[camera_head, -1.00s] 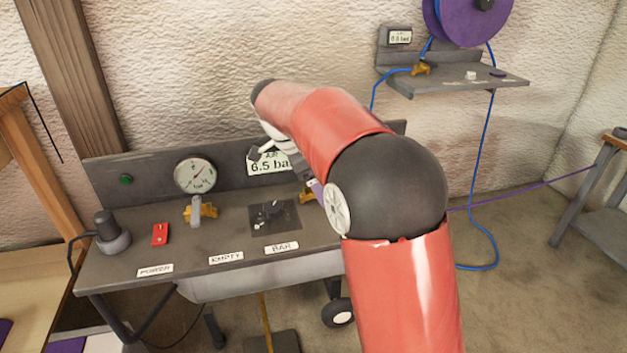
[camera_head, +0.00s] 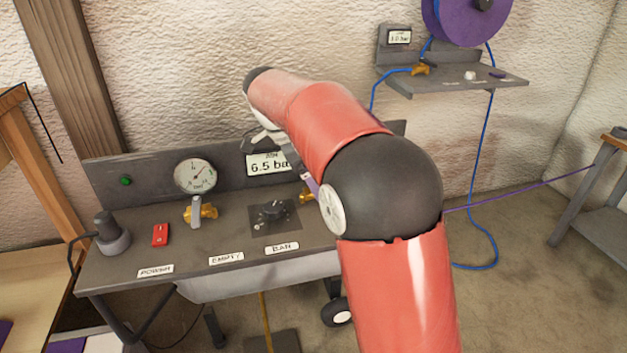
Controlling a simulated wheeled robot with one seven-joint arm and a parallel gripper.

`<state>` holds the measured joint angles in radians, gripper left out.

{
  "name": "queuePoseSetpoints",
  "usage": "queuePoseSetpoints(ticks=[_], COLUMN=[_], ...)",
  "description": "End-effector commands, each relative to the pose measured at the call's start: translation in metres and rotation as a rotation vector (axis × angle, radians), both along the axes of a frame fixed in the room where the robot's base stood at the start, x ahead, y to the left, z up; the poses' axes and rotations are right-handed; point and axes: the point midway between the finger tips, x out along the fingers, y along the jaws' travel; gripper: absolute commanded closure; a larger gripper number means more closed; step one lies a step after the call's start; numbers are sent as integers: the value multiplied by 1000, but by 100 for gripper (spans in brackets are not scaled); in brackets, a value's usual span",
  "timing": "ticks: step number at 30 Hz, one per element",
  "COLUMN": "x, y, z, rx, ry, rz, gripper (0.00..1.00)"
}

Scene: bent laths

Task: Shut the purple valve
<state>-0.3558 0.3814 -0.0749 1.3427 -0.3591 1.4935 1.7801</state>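The purple valve shows only in part, just left of my arm's elbow. A bit of its purple handle (camera_head: 312,185) and brass body (camera_head: 306,196) are visible on the right of the grey bench; my arm hides the rest, so I cannot tell how the handle is turned. My gripper (camera_head: 256,144) is up and left of the valve, in front of the panel display. It is mostly hidden behind my forearm, and its finger opening is not clear. I see nothing held in it.
The panel display (camera_head: 268,163) reads 6.5. A shelf (camera_head: 455,85) with blue hose and purple reel (camera_head: 468,20) is at right.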

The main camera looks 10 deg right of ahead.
Motion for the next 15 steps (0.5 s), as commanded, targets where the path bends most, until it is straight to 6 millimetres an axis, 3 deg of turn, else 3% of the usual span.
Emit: queuePoseSetpoints(ticks=[6, 15], x=[-1, -2], y=[15, 20], z=[35, 48], rx=[0, 0], ry=[-1, 1], rz=[0, 0], gripper=[0, 0])
